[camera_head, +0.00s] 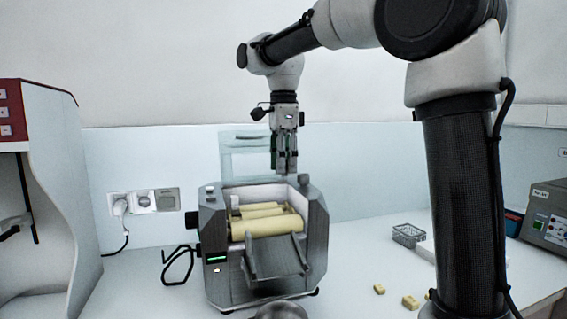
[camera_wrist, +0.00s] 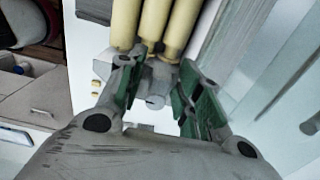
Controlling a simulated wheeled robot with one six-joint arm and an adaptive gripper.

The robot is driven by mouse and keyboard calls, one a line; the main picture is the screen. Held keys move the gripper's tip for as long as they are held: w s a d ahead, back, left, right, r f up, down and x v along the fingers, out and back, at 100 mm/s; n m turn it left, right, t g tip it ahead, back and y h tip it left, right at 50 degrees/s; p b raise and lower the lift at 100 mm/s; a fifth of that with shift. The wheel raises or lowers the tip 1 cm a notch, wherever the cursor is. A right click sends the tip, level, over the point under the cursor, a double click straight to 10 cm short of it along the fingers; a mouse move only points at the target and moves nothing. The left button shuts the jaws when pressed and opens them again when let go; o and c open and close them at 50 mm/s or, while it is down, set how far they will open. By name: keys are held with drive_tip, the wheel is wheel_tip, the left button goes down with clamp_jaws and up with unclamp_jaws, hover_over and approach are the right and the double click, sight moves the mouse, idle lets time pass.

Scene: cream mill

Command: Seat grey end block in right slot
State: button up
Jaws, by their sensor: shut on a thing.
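My gripper (camera_head: 285,168) points down above the back right part of the mill (camera_head: 222,235). In the wrist view my gripper (camera_wrist: 163,66) has its green-padded fingers shut on the grey end block (camera_wrist: 160,82), which has a short round stub. In the head view the fingers hide most of the block, and I cannot make out its outline. Cream rollers (camera_head: 268,226) lie across the mill's open top. They show beyond the block in the wrist view (camera_wrist: 155,25). The right slot is not clear in either view; the block appears held above the mill, not in it.
A grey sloping tray (camera_head: 275,258) fronts the mill. A wire basket (camera_head: 408,235) and several small yellow blocks (camera_head: 410,302) lie to the right on the white bench. A wall socket (camera_head: 145,202) is behind left; a grey instrument (camera_head: 545,220) stands far right.

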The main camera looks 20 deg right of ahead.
drive_tip(key=shift+f, duration=3.45)
drive_tip(key=shift+f, duration=0.75)
drive_tip(key=o, duration=1)
wheel_tip(320, 180, up, 12)
